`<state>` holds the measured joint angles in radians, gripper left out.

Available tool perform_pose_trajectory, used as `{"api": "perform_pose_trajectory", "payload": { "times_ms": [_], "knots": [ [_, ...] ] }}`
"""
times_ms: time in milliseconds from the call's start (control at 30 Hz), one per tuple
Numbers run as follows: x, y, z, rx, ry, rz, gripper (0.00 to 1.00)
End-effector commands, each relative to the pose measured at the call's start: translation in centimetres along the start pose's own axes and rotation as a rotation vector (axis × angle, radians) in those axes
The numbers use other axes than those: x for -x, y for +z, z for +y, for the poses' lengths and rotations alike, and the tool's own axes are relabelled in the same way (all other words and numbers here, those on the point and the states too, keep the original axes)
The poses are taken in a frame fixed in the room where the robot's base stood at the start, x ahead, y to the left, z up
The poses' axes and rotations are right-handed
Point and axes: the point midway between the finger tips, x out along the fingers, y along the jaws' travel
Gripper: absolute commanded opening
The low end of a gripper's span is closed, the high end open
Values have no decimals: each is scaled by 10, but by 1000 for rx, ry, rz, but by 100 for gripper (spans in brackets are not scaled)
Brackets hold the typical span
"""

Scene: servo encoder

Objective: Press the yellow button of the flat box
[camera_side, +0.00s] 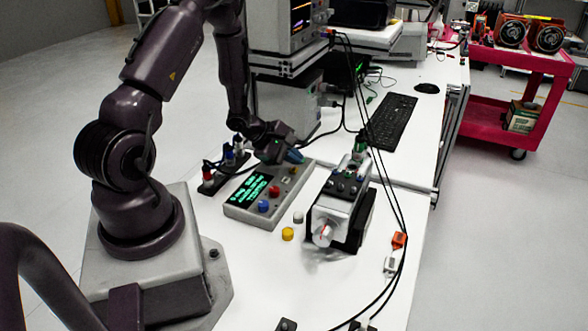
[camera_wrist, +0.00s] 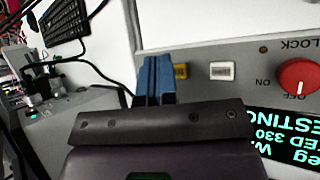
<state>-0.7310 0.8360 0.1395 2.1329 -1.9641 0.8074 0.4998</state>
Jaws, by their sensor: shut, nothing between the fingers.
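The flat grey box (camera_side: 287,201) lies on the white table with a green-lit display, a red knob and a blue button. In the wrist view, the box (camera_wrist: 215,52) shows its yellow button (camera_wrist: 181,71) right beside my fingers, partly covered by them. My gripper (camera_side: 297,157) is shut and empty, with blue fingers over the far end of the box. In the wrist view, the shut fingers (camera_wrist: 155,60) are just left of the yellow button. I cannot tell whether they touch the box.
A white button (camera_wrist: 222,71) and the red knob (camera_wrist: 297,77) lie right of the yellow button. A grey and black device (camera_side: 334,212) stands right of the box. A loose yellow cap (camera_side: 288,234) lies in front. Black cables and a keyboard (camera_side: 392,122) are farther right.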

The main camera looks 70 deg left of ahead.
Motion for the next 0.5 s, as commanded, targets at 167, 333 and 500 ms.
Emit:
{"api": "perform_pose_trajectory", "payload": {
  "times_ms": [167,333,500],
  "knots": [
    [0,0,0,0,0,0,0],
    [10,7,8,-3,3,-1,0],
    [22,16,17,-3,3,0,0]
  ]
}}
